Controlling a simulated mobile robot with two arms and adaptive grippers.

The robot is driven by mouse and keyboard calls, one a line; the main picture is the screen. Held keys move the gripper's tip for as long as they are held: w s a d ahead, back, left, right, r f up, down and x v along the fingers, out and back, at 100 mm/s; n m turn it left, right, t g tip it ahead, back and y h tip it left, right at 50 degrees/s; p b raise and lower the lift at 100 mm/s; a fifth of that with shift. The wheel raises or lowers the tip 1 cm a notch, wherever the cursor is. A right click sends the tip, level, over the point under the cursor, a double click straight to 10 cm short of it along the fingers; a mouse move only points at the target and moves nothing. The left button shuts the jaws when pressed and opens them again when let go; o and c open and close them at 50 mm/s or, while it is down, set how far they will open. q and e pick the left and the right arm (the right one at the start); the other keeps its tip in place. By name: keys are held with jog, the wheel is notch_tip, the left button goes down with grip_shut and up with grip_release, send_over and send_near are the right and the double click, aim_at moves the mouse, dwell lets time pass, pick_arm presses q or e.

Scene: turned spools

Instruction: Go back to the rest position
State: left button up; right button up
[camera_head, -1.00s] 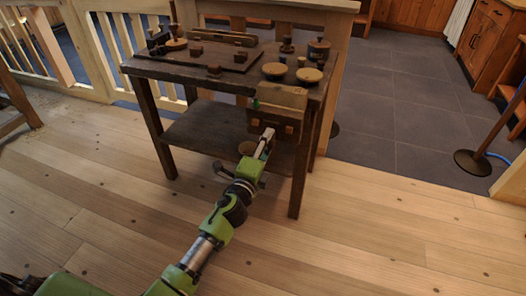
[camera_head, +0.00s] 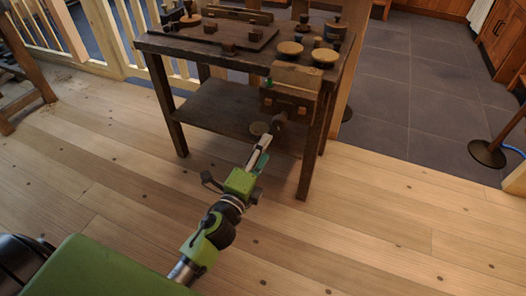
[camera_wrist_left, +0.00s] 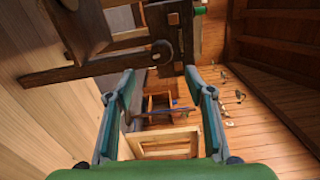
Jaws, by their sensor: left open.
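My left gripper (camera_head: 263,150) is in front of the dark wooden workbench (camera_head: 205,47), below the wooden vise (camera_head: 292,90) on its front right corner. It is open. In the left wrist view, the two fingers of the left gripper (camera_wrist_left: 158,88) stand wide apart, with nothing held between them. A dark wooden bench part with a round knob (camera_wrist_left: 161,49) shows beyond and above the fingertips. My right gripper is in neither view.
Round wooden discs (camera_head: 290,48), small dark blocks and turned pieces stand on the bench top. A lower shelf (camera_head: 215,105) lies under it. A round-based stand (camera_head: 487,153) is at the right. The plank floor (camera_head: 400,225) in front is open.

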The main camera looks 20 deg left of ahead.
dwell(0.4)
